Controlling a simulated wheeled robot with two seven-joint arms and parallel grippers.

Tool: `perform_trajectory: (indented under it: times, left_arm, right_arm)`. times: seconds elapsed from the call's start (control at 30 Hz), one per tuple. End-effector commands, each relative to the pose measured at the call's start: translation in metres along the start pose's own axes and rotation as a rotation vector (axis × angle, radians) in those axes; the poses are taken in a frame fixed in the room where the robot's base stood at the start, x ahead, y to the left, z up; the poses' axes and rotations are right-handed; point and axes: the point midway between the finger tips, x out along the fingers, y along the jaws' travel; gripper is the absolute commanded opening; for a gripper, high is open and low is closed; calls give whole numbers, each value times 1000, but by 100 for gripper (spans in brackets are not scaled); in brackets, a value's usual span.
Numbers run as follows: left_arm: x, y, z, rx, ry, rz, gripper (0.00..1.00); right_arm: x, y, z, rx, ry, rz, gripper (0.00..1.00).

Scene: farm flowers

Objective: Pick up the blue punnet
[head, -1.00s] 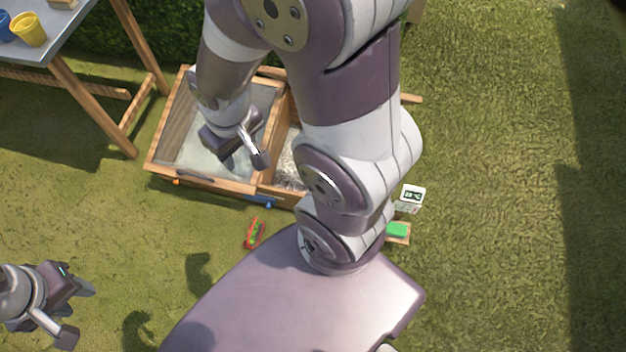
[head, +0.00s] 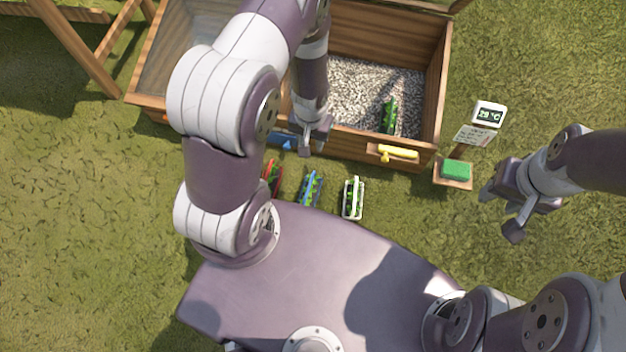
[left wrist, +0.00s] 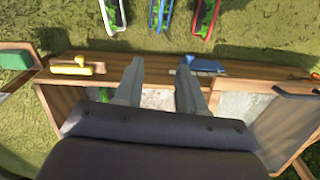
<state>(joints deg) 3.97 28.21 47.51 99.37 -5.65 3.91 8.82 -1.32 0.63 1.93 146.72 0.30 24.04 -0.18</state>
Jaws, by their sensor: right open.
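The blue punnet (head: 311,188) stands on the grass in front of the wooden planter, with green plants in it. It also shows at the top of the left wrist view (left wrist: 160,14), between the white and red punnets. My left gripper (head: 312,143) is above the planter's front edge, beyond the blue punnet and apart from it. In the left wrist view its two fingers (left wrist: 159,85) are spread with nothing between them. My right gripper (head: 499,210) is open and empty, well to the right, near the green block.
A red punnet (head: 273,177) and a white punnet (head: 352,200) stand close on either side. The planter (head: 350,146) has a blue handle (head: 282,138) and a yellow handle (head: 398,152). A green block (head: 456,169) and a temperature sign (head: 488,115) stand at right.

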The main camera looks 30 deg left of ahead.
Motion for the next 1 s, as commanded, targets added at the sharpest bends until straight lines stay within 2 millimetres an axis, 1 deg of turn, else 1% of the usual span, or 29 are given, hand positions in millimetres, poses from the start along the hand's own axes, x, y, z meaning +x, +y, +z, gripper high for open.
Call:
perform_trajectory:
  times: [0.03, 0.1, 0.13, 0.27, 0.4, 0.5, 0.67, 0.73, 0.77, 0.9, 1.0]
  left_arm:
    - [62, -1, 6, -10, -8, 1, 40]
    - [96, -3, 12, -19, -13, 3, 40]
    - [106, -3, 14, -21, -15, 4, 40]
    - [134, -4, 20, -28, -17, 6, 40]
    - [169, -3, 21, -29, -18, 6, 40]
    - [188, -3, 21, -29, -17, 6, 40]
    - [201, -3, 22, -29, -18, 6, 40]
    - [208, -2, 22, -28, -18, 6, 40]
    - [213, -1, 23, -28, -18, 6, 40]
    - [242, 3, 27, -29, -19, 5, 40]
    - [253, 2, 26, -29, -17, 6, 40]
  right_arm:
    - [46, 0, 5, 0, 1, 0, 43]
    - [62, 0, 7, 0, 2, 0, 43]
    - [67, 0, 7, 0, 2, 0, 43]
    - [81, 0, 9, 0, 2, 0, 43]
    - [105, 0, 12, 0, 2, 0, 43]
    - [118, 0, 13, 0, 2, 0, 43]
    - [127, 0, 14, 0, 2, 0, 43]
    - [134, 0, 15, 0, 2, 0, 43]
    - [139, 0, 16, 0, 2, 0, 43]
    - [168, 0, 19, 0, 2, 0, 43]
    - [175, 0, 20, 0, 1, 0, 43]
